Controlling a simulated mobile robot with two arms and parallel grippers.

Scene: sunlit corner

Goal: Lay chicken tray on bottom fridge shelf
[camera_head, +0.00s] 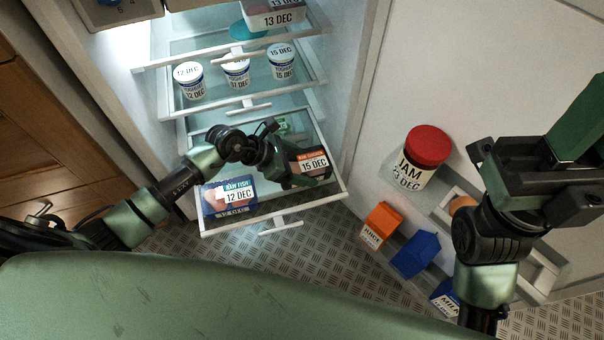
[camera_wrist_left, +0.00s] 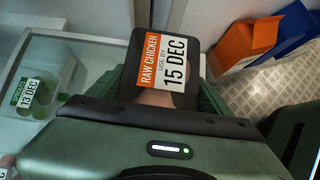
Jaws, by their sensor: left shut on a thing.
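The raw chicken tray (camera_head: 311,163), black with an orange and white label reading 15 DEC, is over the right part of the pulled-out bottom shelf (camera_head: 262,228). My left gripper (camera_head: 292,165) is shut on it. The tray also shows in the left wrist view (camera_wrist_left: 160,65), jutting out beyond the gripper. I cannot tell whether its underside touches the shelf. A raw fish tray (camera_head: 229,196), dated 12 DEC, lies at the shelf's front left. My right gripper (camera_head: 530,165) is by the fridge door at right; its jaw opening is unclear.
Yoghurt cups (camera_head: 188,82) stand on the shelf above. A green item dated 13 DEC (camera_wrist_left: 32,92) is left of the chicken tray in the wrist view. The open door holds a jam jar (camera_head: 424,155), an orange juice carton (camera_head: 381,226) and a blue carton (camera_head: 416,254).

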